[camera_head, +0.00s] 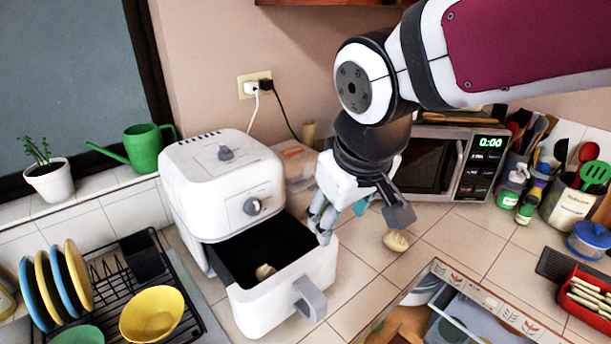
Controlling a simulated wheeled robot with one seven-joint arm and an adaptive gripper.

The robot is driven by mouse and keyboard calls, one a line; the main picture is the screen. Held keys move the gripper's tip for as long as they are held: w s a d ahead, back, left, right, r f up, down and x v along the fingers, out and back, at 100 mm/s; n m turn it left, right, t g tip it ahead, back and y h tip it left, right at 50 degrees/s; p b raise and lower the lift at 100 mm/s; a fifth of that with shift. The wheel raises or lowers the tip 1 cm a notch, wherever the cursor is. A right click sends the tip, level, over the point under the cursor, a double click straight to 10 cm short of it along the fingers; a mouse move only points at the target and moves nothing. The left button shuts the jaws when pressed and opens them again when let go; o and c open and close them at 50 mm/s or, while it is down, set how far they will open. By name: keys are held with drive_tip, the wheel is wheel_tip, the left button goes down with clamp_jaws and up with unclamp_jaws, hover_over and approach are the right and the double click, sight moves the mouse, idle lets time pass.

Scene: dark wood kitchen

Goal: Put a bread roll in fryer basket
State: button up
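The white air fryer (222,180) stands on the counter with its basket (262,312) pulled out and the dark inside facing up. A small bread roll (264,272) lies inside the basket. Another bread roll (396,241) lies on the tiled counter to the right of the basket. My gripper (361,229) is open, with its fingers wide apart and nothing seen between them. Its left finger is at the basket's right rim in the picture; I cannot tell if it touches. Its right finger appears just above the counter roll, and contact is unclear.
A microwave (428,165) stands behind my gripper. A dish rack (105,285) with plates and a yellow bowl (151,314) is at left. Utensils and bottles crowd the right. A recessed, patterned-edge opening (440,312) is at front right. Bare tiles lie around the counter roll.

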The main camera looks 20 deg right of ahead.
drive_tip(key=s+d+r+m+t, duration=0.1)
drive_tip(key=s+r+m, duration=0.1)
drive_tip(key=s, duration=0.6)
drive_tip(key=shift+d+r+m+y, duration=0.3)
drive_tip(key=shift+d+r+m, duration=0.1)
drive_tip(key=shift+r, duration=0.35)
